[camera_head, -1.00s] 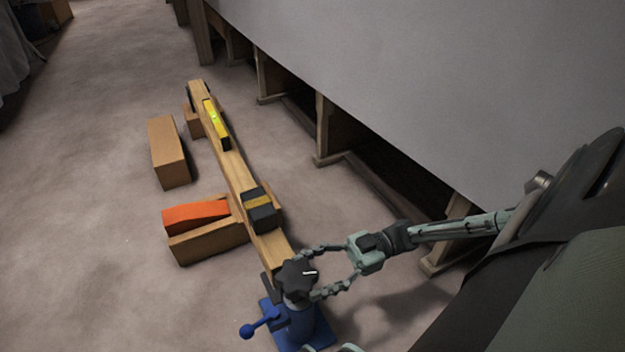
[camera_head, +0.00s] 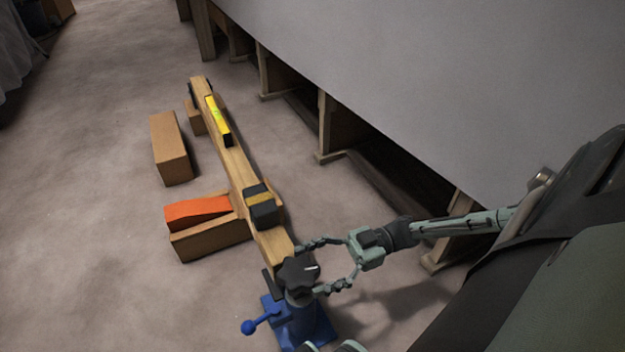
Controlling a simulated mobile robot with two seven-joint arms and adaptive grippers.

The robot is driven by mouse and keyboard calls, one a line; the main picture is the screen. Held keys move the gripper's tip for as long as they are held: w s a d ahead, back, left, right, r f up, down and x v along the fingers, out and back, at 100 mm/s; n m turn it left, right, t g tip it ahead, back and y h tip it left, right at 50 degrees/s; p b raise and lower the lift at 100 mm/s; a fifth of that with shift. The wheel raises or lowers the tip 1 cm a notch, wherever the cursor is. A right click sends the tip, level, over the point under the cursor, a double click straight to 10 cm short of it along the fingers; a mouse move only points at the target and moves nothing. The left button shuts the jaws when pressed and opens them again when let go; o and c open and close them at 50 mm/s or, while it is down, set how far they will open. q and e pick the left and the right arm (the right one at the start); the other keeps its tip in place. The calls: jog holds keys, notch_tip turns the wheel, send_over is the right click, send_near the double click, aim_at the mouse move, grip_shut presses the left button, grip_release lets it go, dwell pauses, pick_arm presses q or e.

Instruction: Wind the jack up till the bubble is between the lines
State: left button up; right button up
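The blue jack (camera_head: 312,328) stands on the floor at the bottom centre, with a black lobed knob (camera_head: 296,277) on top and a blue ball-ended lever (camera_head: 249,327). The wooden beam (camera_head: 241,172) runs from the jack to the far block. A yellow level (camera_head: 219,121) lies on its far part. Its bubble is too small to read against the lines. My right gripper (camera_head: 307,268) has its fingers spread on either side of the knob. Whether they touch it is hard to see.
An orange wedge (camera_head: 197,211) lies on a wooden block (camera_head: 212,240) to the left. Another block (camera_head: 170,148) stands behind it. The grey hull (camera_head: 430,90) overhangs wooden supports on the right. Floor at left is clear.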

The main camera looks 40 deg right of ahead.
jog(key=v, duration=1.2)
